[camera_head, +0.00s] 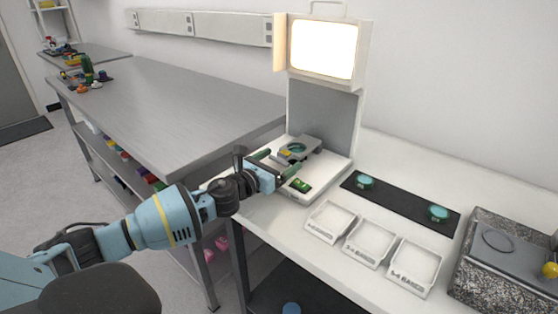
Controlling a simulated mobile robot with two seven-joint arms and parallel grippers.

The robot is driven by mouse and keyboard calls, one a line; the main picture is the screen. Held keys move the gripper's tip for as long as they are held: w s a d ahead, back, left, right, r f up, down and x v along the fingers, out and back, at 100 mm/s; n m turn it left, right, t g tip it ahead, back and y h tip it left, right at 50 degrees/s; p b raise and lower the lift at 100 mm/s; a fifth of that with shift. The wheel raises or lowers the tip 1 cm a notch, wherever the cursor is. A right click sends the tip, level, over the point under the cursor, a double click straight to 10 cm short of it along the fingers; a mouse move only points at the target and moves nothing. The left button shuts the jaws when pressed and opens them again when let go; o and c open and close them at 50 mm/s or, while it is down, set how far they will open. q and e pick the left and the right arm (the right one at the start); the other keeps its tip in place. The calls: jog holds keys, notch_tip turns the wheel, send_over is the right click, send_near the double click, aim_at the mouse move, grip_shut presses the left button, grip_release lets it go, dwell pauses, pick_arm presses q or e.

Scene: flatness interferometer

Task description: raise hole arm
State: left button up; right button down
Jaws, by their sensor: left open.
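The flatness interferometer stands at the back of the white bench, with a lit screen (322,49) on top of a grey upright (322,112) and a white base (334,169). A grey plate-like part with a round teal opening (293,148) sits on the base; it looks like the hole arm, but I cannot tell its exact angle. My left gripper (278,166) is open beside this part, its fingers pointing toward it and partly covering the base. I cannot tell whether a finger touches it. My right gripper is not in view.
Three labelled white trays (368,242) lie in front of the base. A black mat (400,203) carries two teal discs (438,213). A granite block (512,262) with a grey top stands at right. A long steel bench (180,100) is at left.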

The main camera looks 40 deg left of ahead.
pick_arm(q)
jog(key=shift+w, duration=0.25)
jog(key=shift+c, duration=0.4)
